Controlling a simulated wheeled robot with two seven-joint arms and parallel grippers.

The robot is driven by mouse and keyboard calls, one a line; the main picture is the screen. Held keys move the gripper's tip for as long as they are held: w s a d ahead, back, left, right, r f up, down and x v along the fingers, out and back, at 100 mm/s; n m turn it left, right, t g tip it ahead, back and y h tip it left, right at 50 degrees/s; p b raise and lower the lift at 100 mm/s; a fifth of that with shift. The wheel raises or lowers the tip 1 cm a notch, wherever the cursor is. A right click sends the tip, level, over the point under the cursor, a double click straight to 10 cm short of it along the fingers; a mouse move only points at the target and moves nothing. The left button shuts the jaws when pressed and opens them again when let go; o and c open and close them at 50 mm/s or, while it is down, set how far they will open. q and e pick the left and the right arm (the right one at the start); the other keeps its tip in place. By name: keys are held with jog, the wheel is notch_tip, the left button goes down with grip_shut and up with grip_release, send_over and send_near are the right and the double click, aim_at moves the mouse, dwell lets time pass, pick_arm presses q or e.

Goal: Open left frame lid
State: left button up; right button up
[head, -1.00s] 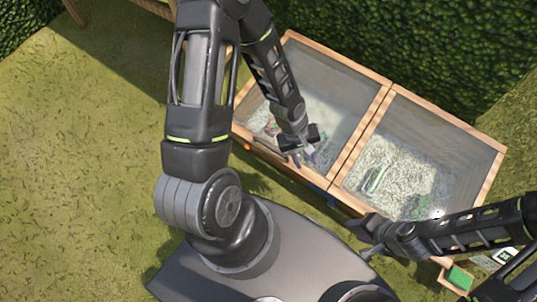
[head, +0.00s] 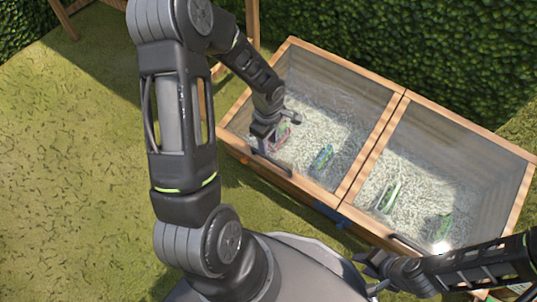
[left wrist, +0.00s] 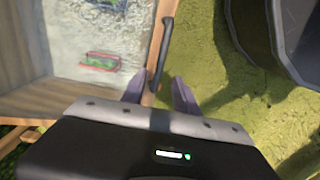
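The left frame lid (head: 316,84) is a glass pane in a wooden border. It lies shut on the left half of the wooden frame box. Its dark bar handle (head: 272,165) is on the front edge. My left gripper (head: 268,139) is at the left part of that edge, close to the handle. In the left wrist view, my open fingers (left wrist: 159,93) are on either side of the handle's near end (left wrist: 161,58); I cannot tell whether they touch it. My right gripper (head: 368,272) is open and empty, in front of the right half.
The right lid (head: 455,145) is also shut, with its own handle (head: 411,245). Small colored objects (head: 322,158) show on pale gravel under the glass. A hedge (head: 450,50) stands behind. Grass (head: 80,190) on the left is clear.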

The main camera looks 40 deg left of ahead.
aim_at(269, 157)
pick_arm(q)
notch_tip(269, 157, down, 8)
jog(key=b, duration=0.3)
jog(key=shift+r, duration=0.15)
jog(key=shift+c, duration=0.3)
grip_shut()
dwell(1.0)
